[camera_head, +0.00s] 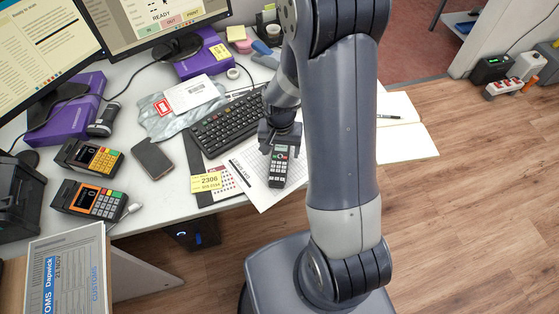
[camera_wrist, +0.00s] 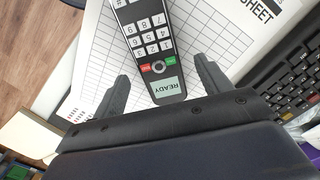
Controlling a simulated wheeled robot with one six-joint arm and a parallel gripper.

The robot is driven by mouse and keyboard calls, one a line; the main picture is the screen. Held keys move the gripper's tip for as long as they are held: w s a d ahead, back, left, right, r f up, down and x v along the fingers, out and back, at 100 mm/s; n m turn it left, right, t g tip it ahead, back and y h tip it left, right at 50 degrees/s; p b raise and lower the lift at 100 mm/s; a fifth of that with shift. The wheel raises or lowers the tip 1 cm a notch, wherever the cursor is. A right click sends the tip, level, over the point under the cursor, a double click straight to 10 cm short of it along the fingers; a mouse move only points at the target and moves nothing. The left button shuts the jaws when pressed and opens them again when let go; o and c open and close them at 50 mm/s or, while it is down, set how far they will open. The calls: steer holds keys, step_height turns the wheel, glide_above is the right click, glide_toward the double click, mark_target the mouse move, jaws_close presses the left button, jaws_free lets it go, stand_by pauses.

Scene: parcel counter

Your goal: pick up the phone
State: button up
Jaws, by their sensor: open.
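A black cordless phone (camera_head: 278,168) with white keys, one red and one green key and a lit "READY" screen lies on a printed sheet near the counter's front edge. In the wrist view the phone (camera_wrist: 148,35) points its screen end toward my gripper (camera_wrist: 162,84). The jaws are open, with one finger on each side of the screen end and gaps between. In the head view my gripper (camera_head: 280,138) is over the phone's far end and hides part of it. I cannot tell the height of the fingertips above the sheet.
A keyboard (camera_head: 227,122) lies just left of my gripper. A dark flat handset-like slab (camera_head: 153,158) and two card terminals (camera_head: 92,157) are farther left. A yellow ticket (camera_head: 209,181) lies by the sheet. An open notebook (camera_head: 408,140) is at the right.

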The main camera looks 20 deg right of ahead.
steer(key=shift+f, duration=0.8)
steer(key=c, duration=1.3)
steer(key=shift+r, duration=0.15)
